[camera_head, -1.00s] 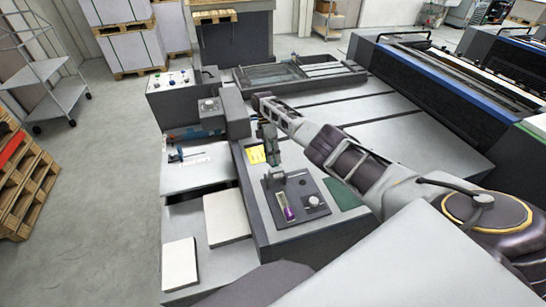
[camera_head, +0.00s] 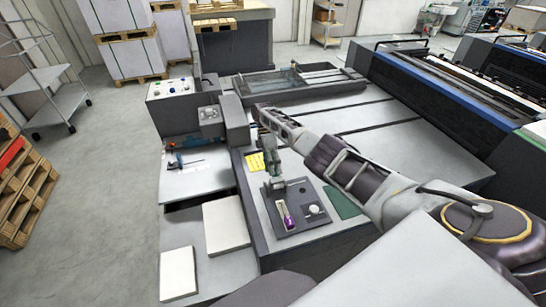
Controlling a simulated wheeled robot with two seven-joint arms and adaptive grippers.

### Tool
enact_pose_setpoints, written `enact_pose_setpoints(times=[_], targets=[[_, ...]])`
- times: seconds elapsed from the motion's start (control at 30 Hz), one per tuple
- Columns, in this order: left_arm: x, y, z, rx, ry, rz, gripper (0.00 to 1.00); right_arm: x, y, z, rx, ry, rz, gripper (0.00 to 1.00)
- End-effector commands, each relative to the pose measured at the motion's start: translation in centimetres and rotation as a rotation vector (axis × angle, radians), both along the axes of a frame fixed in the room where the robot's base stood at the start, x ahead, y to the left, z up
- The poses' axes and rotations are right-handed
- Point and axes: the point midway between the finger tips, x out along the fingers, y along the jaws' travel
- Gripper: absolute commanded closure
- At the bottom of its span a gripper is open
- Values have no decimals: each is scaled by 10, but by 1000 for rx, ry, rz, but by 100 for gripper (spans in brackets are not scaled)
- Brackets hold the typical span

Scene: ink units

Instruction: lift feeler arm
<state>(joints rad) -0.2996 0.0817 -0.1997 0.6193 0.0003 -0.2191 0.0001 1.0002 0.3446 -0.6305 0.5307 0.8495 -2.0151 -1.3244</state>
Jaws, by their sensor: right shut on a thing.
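My right gripper (camera_head: 276,180) points down at the back left of a dark plate (camera_head: 305,224) on the near part of the grey machine. It is shut on a small grey part, which I take to be the feeler arm (camera_head: 298,181). This part stands at the back of the plate and reaches a little to the right. The fingers hide much of it, so I cannot tell whether it is raised. On the plate in front are a purple-tipped item (camera_head: 288,221) in a slot and a round light knob (camera_head: 314,210). My left gripper is not in view.
A green pad (camera_head: 342,203) lies right of the plate, and a yellow note (camera_head: 255,162) lies left of my gripper. Pale stacks (camera_head: 226,226) lie on the lower shelf at left. A control box (camera_head: 183,88) stands behind. My right arm crosses the machine top.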

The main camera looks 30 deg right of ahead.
Motion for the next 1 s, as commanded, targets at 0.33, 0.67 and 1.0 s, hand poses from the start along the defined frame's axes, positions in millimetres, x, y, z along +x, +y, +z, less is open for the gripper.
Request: enact_pose_setpoints(times=[0.33, 0.67, 1.0], targets=[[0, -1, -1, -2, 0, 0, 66, 2, 1, 2, -3, -13, 1, 66], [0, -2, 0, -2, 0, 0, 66, 4, 0, 12, -3, -17, 2, 66], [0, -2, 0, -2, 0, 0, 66, 1, 0, 21, -2, -9, 1, 66]])
